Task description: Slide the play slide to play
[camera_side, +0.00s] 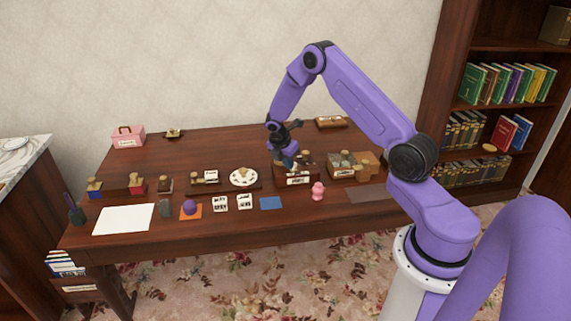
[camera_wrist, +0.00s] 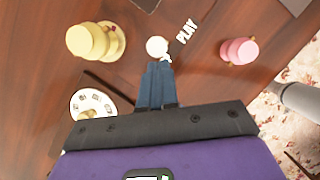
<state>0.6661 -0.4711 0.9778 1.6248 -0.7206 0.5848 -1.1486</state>
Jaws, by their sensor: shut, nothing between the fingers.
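The play slide has a round cream knob (camera_wrist: 157,46) and a white PLAY label (camera_wrist: 187,32) beside it in the wrist view. In the side view, its dark wooden box (camera_side: 309,174) has a white front label (camera_side: 297,181). My gripper (camera_wrist: 159,65) is shut and empty. Its fingertips are right by the knob's lower edge in the wrist view; I cannot tell whether they touch. In the side view, my gripper (camera_side: 288,162) is low over the left part of the box, and the knob is hard to make out there.
A pink figure (camera_side: 318,190) stands in front of the box. A white dial (camera_side: 243,177) is to the left, and another box (camera_side: 345,168) to the right. A stepped yellow knob (camera_wrist: 90,41) stands close by in the wrist view. The table's back (camera_side: 220,142) is mostly clear.

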